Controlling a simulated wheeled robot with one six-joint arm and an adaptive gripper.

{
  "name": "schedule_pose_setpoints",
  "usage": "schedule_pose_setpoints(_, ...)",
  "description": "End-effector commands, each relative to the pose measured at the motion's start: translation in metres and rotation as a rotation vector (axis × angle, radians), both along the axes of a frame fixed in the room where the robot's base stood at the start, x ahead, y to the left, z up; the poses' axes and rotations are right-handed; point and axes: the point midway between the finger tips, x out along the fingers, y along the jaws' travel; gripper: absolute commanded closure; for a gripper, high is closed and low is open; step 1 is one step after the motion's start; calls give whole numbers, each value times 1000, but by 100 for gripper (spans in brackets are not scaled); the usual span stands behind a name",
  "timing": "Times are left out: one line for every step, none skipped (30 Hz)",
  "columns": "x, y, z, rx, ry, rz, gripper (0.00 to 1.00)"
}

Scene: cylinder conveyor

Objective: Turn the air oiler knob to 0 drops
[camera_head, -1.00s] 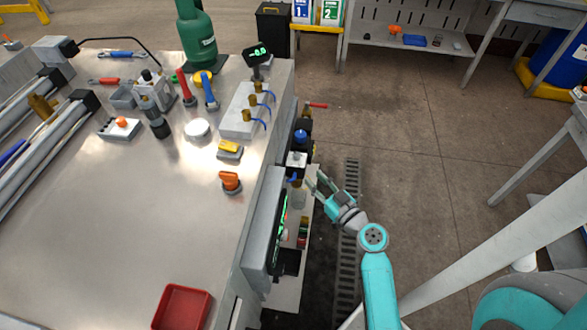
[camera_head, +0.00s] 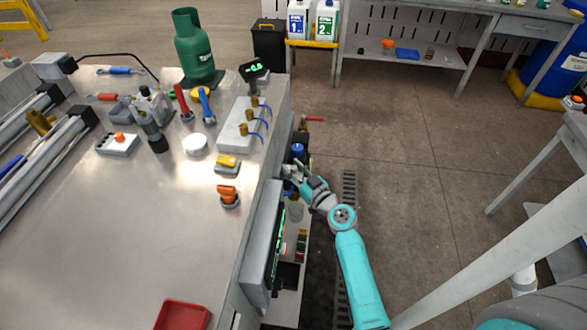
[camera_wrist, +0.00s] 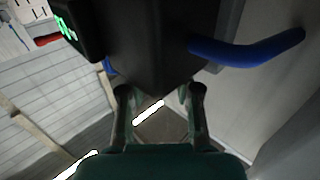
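The air unit is mounted on the right side of the metal workbench, with a blue knob (camera_head: 298,150) on top. My gripper (camera_head: 289,171) is at the unit, just below and left of that knob in the head view, and covers part of it. In the wrist view the two fingers (camera_wrist: 158,95) are apart, one on each side of the lower end of a dark block (camera_wrist: 145,45). I cannot tell if they touch it. I cannot make out the oiler knob or its drop setting for certain.
In the wrist view, a green-lit display (camera_wrist: 66,27) is at left of the block and a blue lever (camera_wrist: 250,48) at right. A grey panel (camera_head: 262,240) stands on the bench side near my arm. The floor (camera_head: 410,170) at right is open.

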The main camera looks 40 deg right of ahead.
Motion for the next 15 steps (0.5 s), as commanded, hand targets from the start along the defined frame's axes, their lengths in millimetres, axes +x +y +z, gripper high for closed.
schedule_pose_setpoints(1, 0, 0, 0, 0, 0, 68)
schedule_pose_setpoints(1, 0, 0, 0, 0, 0, 68)
schedule_pose_setpoints(2, 0, 0, 0, 0, 0, 68)
schedule_pose_setpoints(2, 0, 0, 0, 0, 0, 68)
schedule_pose_setpoints(1, 0, 0, 0, 0, 0, 68)
schedule_pose_setpoints(1, 0, 0, 0, 0, 0, 68)
schedule_pose_setpoints(1, 0, 0, 0, 0, 0, 68)
schedule_pose_setpoints(1, 0, 0, 0, 0, 0, 68)
schedule_pose_setpoints(1, 0, 0, 0, 0, 0, 75)
schedule_pose_setpoints(1, 0, 0, 0, 0, 0, 82)
schedule_pose_setpoints(1, 0, 0, 0, 0, 0, 90)
schedule_pose_setpoints(1, 0, 0, 0, 0, 0, 100)
schedule_pose_setpoints(1, 0, 0, 0, 0, 0, 100)
schedule_pose_setpoints(1, 0, 0, 0, 0, 0, 100)
schedule_pose_setpoints(1, 0, 0, 0, 0, 0, 100)
